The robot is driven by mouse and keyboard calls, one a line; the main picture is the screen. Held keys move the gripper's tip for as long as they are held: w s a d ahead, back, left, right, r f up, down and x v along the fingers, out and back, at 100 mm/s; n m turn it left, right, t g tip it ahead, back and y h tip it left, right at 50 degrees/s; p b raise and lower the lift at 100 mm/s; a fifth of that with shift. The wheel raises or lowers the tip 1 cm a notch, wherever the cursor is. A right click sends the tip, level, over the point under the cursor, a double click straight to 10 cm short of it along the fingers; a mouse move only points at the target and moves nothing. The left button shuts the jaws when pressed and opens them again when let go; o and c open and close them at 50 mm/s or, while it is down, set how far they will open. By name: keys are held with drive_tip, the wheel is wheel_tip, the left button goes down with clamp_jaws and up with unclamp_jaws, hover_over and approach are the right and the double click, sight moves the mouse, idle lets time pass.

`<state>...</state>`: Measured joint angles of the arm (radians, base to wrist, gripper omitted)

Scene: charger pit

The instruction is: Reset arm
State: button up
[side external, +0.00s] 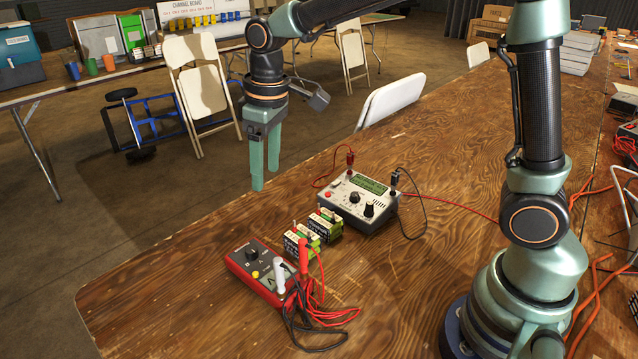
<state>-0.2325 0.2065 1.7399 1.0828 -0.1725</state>
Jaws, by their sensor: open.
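My gripper (265,165) hangs from my green arm with its fingers pointing down. It is open and empty, above the far edge of the wooden table. No object is between its fingers. A grey charger (362,197) with a small display and knobs stands on the table, to the right of and below my gripper in the picture. Two green and white battery packs (302,240) (325,222) stand beside it. A red multimeter (262,270) lies to their left, with a white and a red probe on it.
Red and black leads (318,318) lie coiled in front of the multimeter. A red cable runs from the charger toward my base. More red cables (600,270) lie at the right. The wooden table (180,300) is bare at its left end. Folding chairs (200,90) stand beyond it.

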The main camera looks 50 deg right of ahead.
drive_tip(key=s+d+r+m+t, duration=0.2)
drive_tip(key=s+d, duration=0.3)
drive_tip(key=s, duration=0.1)
drive_tip(key=s+d+r+m+t, duration=0.2)
drive_tip(key=s+d, duration=0.3)
drive_tip(key=s, duration=0.2)
drive_tip(key=shift+s+m, duration=0.2)
drive_tip(key=shift+m, duration=0.1)
